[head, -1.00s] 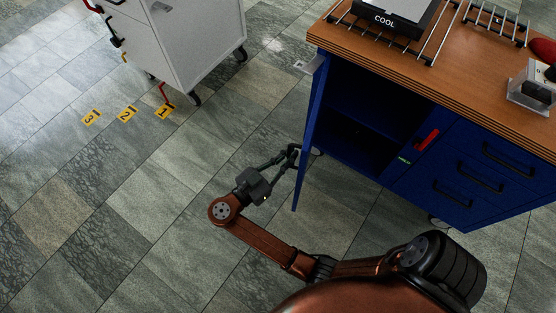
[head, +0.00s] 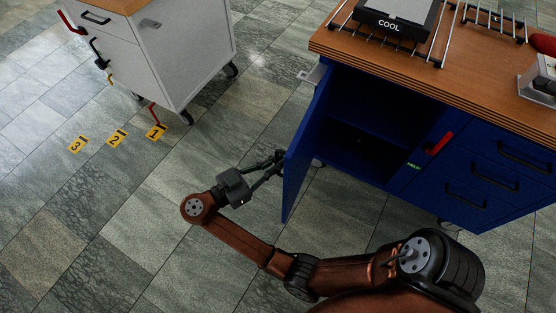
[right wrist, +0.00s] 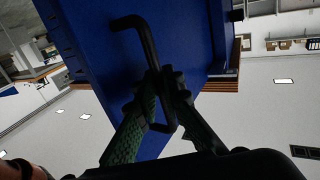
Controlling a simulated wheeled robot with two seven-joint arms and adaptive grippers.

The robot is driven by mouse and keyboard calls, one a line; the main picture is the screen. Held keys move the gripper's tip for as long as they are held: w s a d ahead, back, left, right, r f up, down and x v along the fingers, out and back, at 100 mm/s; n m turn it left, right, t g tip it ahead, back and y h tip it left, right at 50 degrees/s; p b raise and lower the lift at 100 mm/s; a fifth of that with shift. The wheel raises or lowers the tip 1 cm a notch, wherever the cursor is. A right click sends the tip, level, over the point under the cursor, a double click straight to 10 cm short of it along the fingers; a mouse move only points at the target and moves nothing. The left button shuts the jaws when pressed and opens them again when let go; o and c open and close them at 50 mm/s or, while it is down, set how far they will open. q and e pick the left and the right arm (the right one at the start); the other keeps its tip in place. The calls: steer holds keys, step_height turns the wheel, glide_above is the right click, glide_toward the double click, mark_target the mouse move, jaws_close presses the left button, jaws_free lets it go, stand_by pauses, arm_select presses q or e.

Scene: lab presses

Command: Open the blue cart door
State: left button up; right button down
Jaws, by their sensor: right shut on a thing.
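The blue cart (head: 425,175) stands at the right under a wooden top. Its blue door (head: 302,150) is swung out to the left, and the dark interior (head: 375,120) shows behind it. My right gripper (head: 278,160) is at the outer face of the door. In the right wrist view its fingers (right wrist: 160,95) are shut on the black door handle (right wrist: 143,32), a bent bar on the blue panel. My left gripper is in no view.
A white cart (head: 180,55) with a wooden top stands at the upper left. Floor markers numbered 1 (head: 156,132), 2 (head: 117,138) and 3 (head: 77,145) lie before it. The tiled floor left of the door is clear.

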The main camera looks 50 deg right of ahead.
steer(key=c, duration=2.1)
jaws_free()
steer(key=shift+r, duration=0.1)
steer(key=shift+a, duration=0.1)
steer(key=v, duration=0.7)
steer(key=shift+w+a, duration=0.1)
steer(key=shift+a, duration=0.1)
